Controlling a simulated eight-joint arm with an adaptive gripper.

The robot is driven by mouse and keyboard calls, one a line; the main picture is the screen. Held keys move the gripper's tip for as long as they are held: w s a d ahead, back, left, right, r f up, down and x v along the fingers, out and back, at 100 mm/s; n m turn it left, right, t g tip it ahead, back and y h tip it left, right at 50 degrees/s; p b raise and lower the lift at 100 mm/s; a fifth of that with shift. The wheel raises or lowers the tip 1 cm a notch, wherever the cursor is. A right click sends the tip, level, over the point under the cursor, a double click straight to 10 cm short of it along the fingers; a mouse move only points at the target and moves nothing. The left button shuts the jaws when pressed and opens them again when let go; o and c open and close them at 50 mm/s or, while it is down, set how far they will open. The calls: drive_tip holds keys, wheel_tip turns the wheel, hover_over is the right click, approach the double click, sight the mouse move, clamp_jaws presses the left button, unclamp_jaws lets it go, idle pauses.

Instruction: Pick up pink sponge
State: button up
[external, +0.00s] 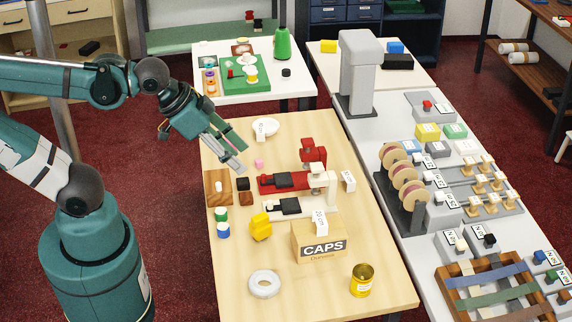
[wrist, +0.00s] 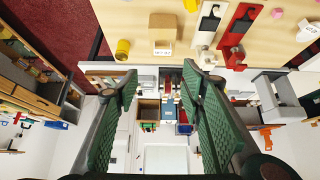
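The pink sponge (external: 259,163) is a small pink block on the wooden table, between the white dish (external: 265,127) and the red machine (external: 290,181). In the wrist view a small pink piece (wrist: 277,13) shows at the top right, beyond the red machine, and looks like the same sponge. My gripper (external: 241,161) is above the table, just left of the sponge in the external view; its height above the table is hard to judge. Its green fingers are apart and empty, also in the wrist view (wrist: 160,72). They are not touching the sponge.
Black and brown blocks (external: 243,184) and a wooden board (external: 217,187) lie below the gripper in the picture. A white machine (external: 300,206), a yellow block (external: 261,227), the CAPS box (external: 319,242) and a yellow can (external: 362,281) stand nearer the front.

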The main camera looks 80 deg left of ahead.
drive_tip(key=shift+o, duration=0.3)
drive_tip(key=shift+a, duration=0.1)
drive_tip(key=w+a+f+n+g+y+b, duration=0.1)
drive_tip(key=w+a+f+n, duration=0.2)
drive_tip(key=a, duration=0.6)
drive_tip(key=w+a+f+n+g, duration=0.2)
drive_tip(key=w+a+n, duration=0.15)
drive_tip(key=a, duration=0.65)
drive_tip(key=w+a+f+n+g+y+b, duration=0.1)
drive_tip(key=w+a+f+n, duration=0.25)
drive_tip(key=a, duration=0.55)
drive_tip(key=s+a+f+n+g, duration=0.1)
drive_tip(key=s+a+f+n, duration=0.1)
drive_tip(key=a+f, duration=0.4)
drive_tip(key=s+a+f+n+g+h+b, duration=0.1)
drive_tip(key=s+a+f+n, duration=0.1)
drive_tip(key=a+f, duration=0.4)
drive_tip(key=s+a+f+n+g+h, duration=0.1)
drive_tip(key=a+f, duration=0.5)
drive_tip(key=a, duration=0.8)
drive_tip(key=shift+s+a+n, duration=0.1)
drive_tip(key=shift+s+n, duration=0.8)
drive_tip(key=shift+s, duration=0.05)
drive_tip(key=shift+s+a+f, duration=0.25)
drive_tip(key=shift+a+f, duration=0.05)
drive_tip(key=shift+a, duration=0.05)
